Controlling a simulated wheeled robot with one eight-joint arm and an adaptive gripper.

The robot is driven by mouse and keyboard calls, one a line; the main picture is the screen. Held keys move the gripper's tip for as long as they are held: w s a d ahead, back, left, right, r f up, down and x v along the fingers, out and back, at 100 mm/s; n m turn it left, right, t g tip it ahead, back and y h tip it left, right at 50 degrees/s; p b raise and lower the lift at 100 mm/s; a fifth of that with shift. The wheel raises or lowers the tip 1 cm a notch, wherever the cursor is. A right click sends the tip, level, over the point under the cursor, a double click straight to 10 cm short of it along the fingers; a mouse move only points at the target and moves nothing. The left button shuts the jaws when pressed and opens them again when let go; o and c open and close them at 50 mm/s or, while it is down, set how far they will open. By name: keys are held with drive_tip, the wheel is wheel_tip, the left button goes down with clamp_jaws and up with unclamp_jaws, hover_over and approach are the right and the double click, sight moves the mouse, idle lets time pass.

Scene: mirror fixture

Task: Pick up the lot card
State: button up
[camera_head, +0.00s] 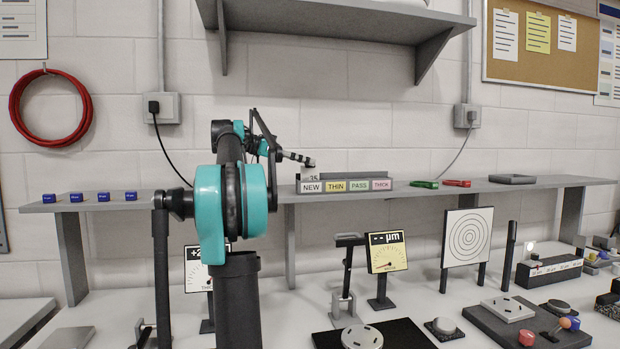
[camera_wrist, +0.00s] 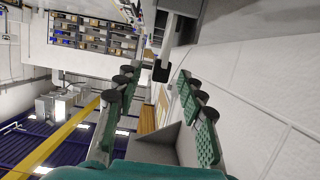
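A label rack (camera_head: 390,186) stands on the shelf with NEW, THIN, PASS and THICK labels. A small pale card marked "35" (camera_head: 313,178) stands upright behind the NEW label, its lower part hidden. It looks like the lot card. My gripper (camera_head: 304,160) is just above and slightly left of this card, seen edge-on, apparently apart from it. In the wrist view my gripper (camera_wrist: 155,80) is open, its green fingers spread wide with nothing clearly held. A grey surface shows between the finger bases; I cannot tell what it is.
The shelf (camera_head: 240,199) also bears several blue blocks (camera_head: 90,197) at left, a green clip (camera_head: 425,184), a red clip (camera_head: 457,183) and a dark tray (camera_head: 512,179). Below stand gauges (camera_head: 386,251) and a target board (camera_head: 467,238). An upper shelf (camera_head: 340,14) overhangs.

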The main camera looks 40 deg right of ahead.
drive_tip(key=shift+x, duration=1)
drive_tip(key=shift+a, duration=0.1)
clamp_jaws()
